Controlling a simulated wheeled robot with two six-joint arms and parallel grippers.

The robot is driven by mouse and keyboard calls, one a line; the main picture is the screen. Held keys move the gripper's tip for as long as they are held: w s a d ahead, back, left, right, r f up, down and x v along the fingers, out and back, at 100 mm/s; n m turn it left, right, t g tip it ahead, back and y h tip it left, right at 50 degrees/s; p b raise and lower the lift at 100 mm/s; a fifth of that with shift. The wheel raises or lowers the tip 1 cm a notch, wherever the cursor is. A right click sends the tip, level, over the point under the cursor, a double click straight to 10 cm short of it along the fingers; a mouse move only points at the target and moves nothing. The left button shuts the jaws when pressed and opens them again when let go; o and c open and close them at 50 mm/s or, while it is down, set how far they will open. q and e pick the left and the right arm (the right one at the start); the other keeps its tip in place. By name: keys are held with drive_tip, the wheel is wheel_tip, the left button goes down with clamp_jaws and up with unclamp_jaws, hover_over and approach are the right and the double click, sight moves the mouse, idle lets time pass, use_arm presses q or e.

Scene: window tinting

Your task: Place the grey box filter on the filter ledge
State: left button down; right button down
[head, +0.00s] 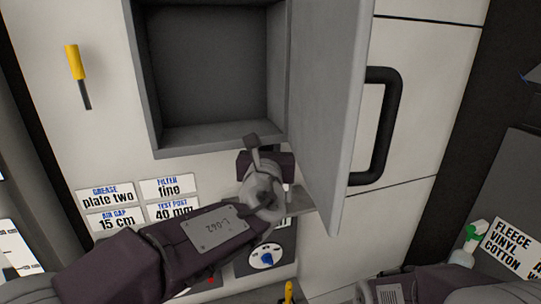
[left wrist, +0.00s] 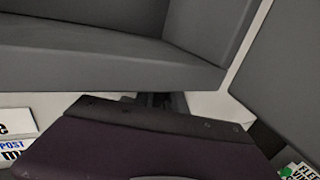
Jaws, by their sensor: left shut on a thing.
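My left arm comes in from the lower left. Its gripper (head: 256,152) is just below the front lip of an open grey compartment (head: 215,137). In the left wrist view its dark fingers (left wrist: 158,100) show small under the compartment's lower edge. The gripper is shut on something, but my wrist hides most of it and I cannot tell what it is. A flat grey strip (head: 301,199) sticks out to the right of my wrist; I cannot tell whether it is the filter ledge. I cannot make out the grey box filter. My right gripper is out of view.
The grey door (head: 335,90) stands open right of the compartment, close to my left gripper. A black handle (head: 384,125) is beyond it. Labels (head: 169,187) and a blue dial (head: 267,259) are below. A yellow-handled tool (head: 75,65) hangs left. A spray bottle (head: 467,245) stands right.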

use_arm(q)
drive_tip(key=shift+w+r, duration=0.1)
drive_tip(key=shift+w, duration=0.35)
wheel_tip(320, 180, down, 3)
drive_tip(key=shift+s+f, duration=0.15)
drive_tip(key=shift+w+f, duration=0.2)
drive_tip(key=shift+f, duration=0.05)
drive_tip(key=shift+s, duration=0.1)
drive_tip(key=shift+s+f, duration=0.1)
drive_tip(key=c, duration=1.5)
unclamp_jaws()
drive_tip(key=shift+o, duration=0.7)
